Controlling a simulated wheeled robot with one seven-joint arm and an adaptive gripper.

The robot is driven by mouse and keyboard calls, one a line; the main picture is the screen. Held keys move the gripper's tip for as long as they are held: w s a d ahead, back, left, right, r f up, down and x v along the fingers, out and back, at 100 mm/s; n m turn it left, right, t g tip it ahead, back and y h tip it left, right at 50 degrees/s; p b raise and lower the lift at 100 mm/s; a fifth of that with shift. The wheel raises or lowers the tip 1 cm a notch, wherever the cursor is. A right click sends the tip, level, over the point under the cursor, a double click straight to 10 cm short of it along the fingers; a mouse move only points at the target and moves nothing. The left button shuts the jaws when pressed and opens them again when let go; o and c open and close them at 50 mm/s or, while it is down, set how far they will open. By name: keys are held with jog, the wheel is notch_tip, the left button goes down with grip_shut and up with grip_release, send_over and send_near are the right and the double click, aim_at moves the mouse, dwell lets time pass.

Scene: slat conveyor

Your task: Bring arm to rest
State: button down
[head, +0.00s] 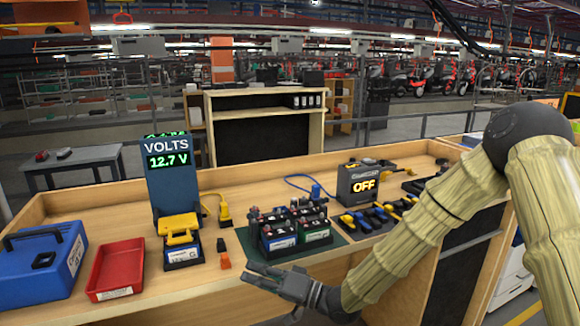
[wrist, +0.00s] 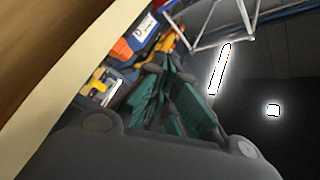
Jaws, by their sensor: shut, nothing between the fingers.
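My gripper (head: 252,274) is shut and empty at the front edge of the wooden workbench (head: 180,298), with my arm reaching in from the right. It is in front of the green mat (head: 338,250), which bears several batteries (head: 280,238). In the wrist view my gripper (wrist: 168,68) shows its dark and teal fingers brought together with nothing between them. The wrist view is tilted, with the bench edge at the left and ceiling lights at the right.
A red tray (head: 117,268) and a blue case (head: 40,262) stand at the left. A tester reading 12.7 V (head: 172,185) stands behind a yellow-topped battery (head: 180,238).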

jog(key=s+d+f+m+h, duration=0.1)
jog(key=s+d+f+h, duration=0.25)
jog(key=f, duration=0.65)
jog(key=s+d+f+m+h, duration=0.1)
jog(key=s+d+f+h, duration=0.25)
jog(key=f, duration=0.55)
jog(key=s+d+f+m+h, duration=0.25)
jog(key=s+d+f, duration=0.2)
jog(key=f, duration=0.55)
jog(key=s+d+f+g+h, duration=0.3)
jog(key=s+d+f, duration=0.3)
jog(key=s+d, duration=0.4)
jog(key=s+d+f+n+g+h, duration=0.1)
jog(key=s+d+f+g+h, duration=0.2)
jog(key=s, duration=1.4)
jog(key=d+f+h, duration=0.3)
jog(key=d, duration=0.4)
jog(key=shift+f, duration=0.15)
jog(key=shift+w+a, duration=0.1)
